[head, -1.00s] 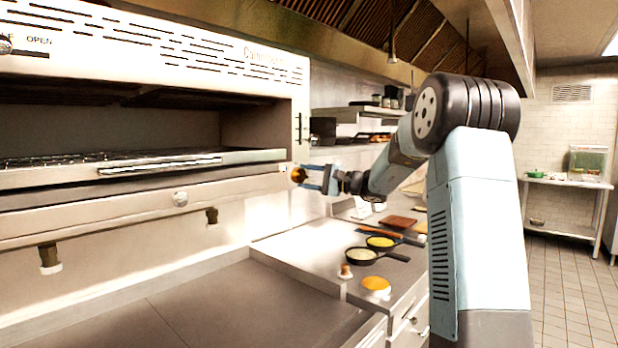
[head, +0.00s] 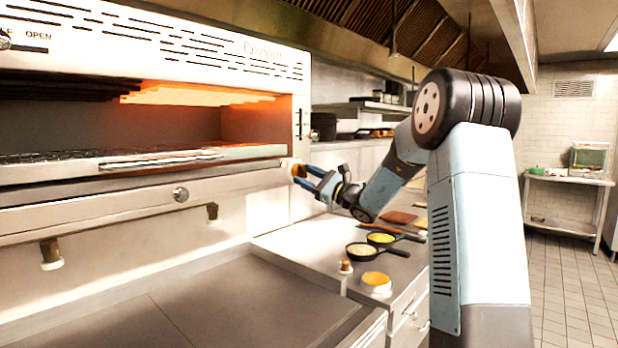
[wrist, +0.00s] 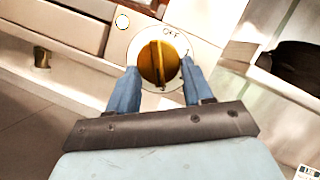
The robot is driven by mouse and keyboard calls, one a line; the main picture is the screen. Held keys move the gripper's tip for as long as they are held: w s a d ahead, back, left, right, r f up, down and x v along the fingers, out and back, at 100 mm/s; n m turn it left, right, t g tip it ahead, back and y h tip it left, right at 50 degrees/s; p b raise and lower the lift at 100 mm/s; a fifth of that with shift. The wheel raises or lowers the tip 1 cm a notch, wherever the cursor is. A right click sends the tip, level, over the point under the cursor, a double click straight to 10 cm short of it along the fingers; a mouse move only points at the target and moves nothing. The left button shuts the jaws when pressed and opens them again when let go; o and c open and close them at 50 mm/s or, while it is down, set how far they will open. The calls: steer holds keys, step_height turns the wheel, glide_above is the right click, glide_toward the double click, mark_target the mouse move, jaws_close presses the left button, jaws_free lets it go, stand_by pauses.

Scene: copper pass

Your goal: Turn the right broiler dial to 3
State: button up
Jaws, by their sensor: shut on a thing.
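The right broiler dial (head: 298,169) is an orange-yellow knob at the right end of the broiler's front rail. In the wrist view the dial (wrist: 157,62) has a raised bar that stands near upright in the picture, on a white round plate. "OFF" is printed above it, and a partly hidden mark shows at its right. My gripper (head: 304,176) is at the dial. In the wrist view my gripper (wrist: 159,72) has one blue finger on each side of the knob and is shut on it. The broiler (head: 150,60) glows orange inside its right half.
Below are a flat griddle top (head: 230,300), two small pans (head: 365,250) and an orange-topped round item (head: 376,280) on the counter.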

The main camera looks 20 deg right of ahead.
steer(key=shift+a+r+m, duration=0.1)
steer(key=shift+r+m, duration=0.1)
steer(key=shift+m, duration=0.2)
steer(key=o, duration=1)
steer(key=shift+f, duration=0.1)
steer(key=shift+o, duration=0.2)
steer(key=v, duration=1.3)
steer(key=shift+s+f, duration=0.25)
